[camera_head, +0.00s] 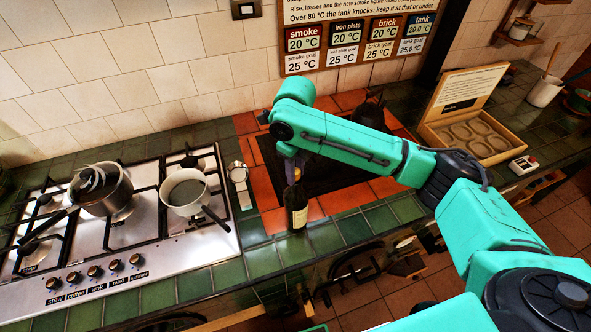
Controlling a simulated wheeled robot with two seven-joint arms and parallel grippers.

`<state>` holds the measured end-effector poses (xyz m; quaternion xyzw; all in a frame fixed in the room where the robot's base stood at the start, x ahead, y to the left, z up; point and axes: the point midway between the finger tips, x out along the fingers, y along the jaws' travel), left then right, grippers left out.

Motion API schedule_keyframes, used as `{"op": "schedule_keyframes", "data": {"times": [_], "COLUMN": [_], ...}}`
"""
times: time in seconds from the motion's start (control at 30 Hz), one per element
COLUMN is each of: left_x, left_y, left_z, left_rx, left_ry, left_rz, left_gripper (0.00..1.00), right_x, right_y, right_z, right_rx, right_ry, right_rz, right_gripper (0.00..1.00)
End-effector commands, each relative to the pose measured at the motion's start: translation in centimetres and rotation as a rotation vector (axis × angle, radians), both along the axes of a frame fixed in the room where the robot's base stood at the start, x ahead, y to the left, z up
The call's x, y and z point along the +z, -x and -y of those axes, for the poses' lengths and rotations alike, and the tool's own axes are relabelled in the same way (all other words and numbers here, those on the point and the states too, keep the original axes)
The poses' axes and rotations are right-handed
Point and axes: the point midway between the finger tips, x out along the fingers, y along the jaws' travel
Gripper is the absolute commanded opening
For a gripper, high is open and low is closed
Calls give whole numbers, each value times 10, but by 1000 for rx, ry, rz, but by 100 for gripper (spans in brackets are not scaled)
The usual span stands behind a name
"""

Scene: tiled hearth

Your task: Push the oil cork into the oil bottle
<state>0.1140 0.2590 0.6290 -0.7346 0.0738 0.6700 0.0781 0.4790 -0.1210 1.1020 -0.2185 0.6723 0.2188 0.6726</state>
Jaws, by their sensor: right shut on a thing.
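The oil bottle (296,211) is dark with a pale label and stands upright on the green tiles near the counter's front edge. My right gripper (296,174) points down directly above the bottle's neck. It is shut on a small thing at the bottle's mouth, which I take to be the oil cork. The cork itself is hidden by the fingers, and I cannot tell how deep it sits in the neck. My left gripper is out of view.
A steel hob (150,240) with a steel pot (103,192) and a white saucepan (186,190) lies left of the bottle. A dark plate (335,172) framed by orange tiles lies behind. An open wooden box (465,130) stands right. Green tiles beside the bottle are clear.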

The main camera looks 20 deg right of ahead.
Motion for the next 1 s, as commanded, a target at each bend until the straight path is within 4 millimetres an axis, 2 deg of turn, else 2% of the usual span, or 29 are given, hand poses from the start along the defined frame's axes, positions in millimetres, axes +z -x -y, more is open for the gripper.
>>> {"op": "schedule_keyframes", "data": {"times": [0.37, 1.0], "left_x": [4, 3], "left_y": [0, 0], "left_z": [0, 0], "left_rx": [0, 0], "left_ry": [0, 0], "left_rz": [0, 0], "left_gripper": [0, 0], "right_x": [9, 9], "right_y": [0, 1], "right_z": [0, 2], "right_rx": [0, 0], "right_ry": [1, 0], "right_rz": [-1, 0], "right_gripper": [0, 0]}}
